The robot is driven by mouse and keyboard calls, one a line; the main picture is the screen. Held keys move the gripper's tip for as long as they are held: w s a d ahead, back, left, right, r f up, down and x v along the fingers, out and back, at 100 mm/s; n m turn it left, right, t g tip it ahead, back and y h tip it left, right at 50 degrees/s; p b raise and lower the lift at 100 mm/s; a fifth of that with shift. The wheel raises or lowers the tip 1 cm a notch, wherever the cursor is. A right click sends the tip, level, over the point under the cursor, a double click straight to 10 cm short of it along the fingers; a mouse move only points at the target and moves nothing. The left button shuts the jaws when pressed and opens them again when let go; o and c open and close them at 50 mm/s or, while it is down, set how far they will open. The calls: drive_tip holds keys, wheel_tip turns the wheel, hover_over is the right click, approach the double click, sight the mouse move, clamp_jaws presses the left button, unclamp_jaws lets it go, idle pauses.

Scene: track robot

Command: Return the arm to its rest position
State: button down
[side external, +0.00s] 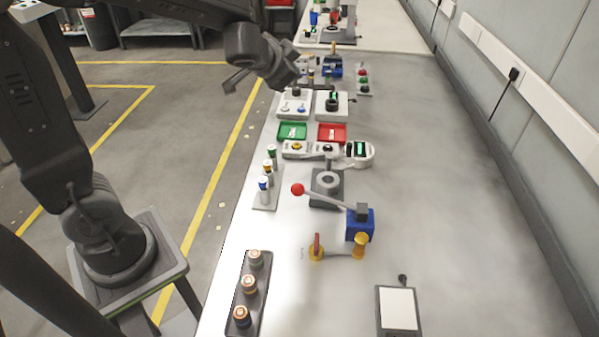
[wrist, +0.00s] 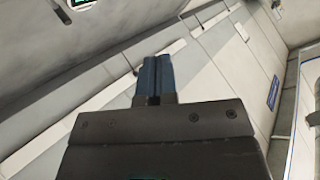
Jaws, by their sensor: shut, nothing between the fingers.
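My gripper shows in the wrist view (wrist: 155,68) with its two blue-grey fingers side by side, closed and empty. Behind the fingers are the wall and its trunking. In the side external view my dark arm reaches in from the left. Its wrist end is above the near edge of the bench's far half, close to the white boxes with buttons. The fingertips cannot be made out clearly there. Nothing hangs from the arm.
The bench (side external: 470,200) holds a green tray (side external: 292,131), a red tray (side external: 332,132), a red-knobbed lever (side external: 298,189), a blue block (side external: 360,226), a yellow pipe piece (side external: 359,246) and a dark battery holder (side external: 246,293). The bench's right side is mostly clear beside the wall.

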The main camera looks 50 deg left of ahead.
drive_tip(key=s+d+n+g+h, duration=0.1)
drive_tip(key=s+d, duration=0.3)
drive_tip(key=s, duration=0.7)
drive_tip(key=s+d+n+g+h, duration=0.2)
drive_tip(key=s+d, duration=0.3)
drive_tip(key=s, duration=0.6)
drive_tip(key=shift+s+d+g+h, duration=0.25)
drive_tip(key=shift+s+g+h, duration=0.1)
drive_tip(key=shift+g+h, duration=0.35)
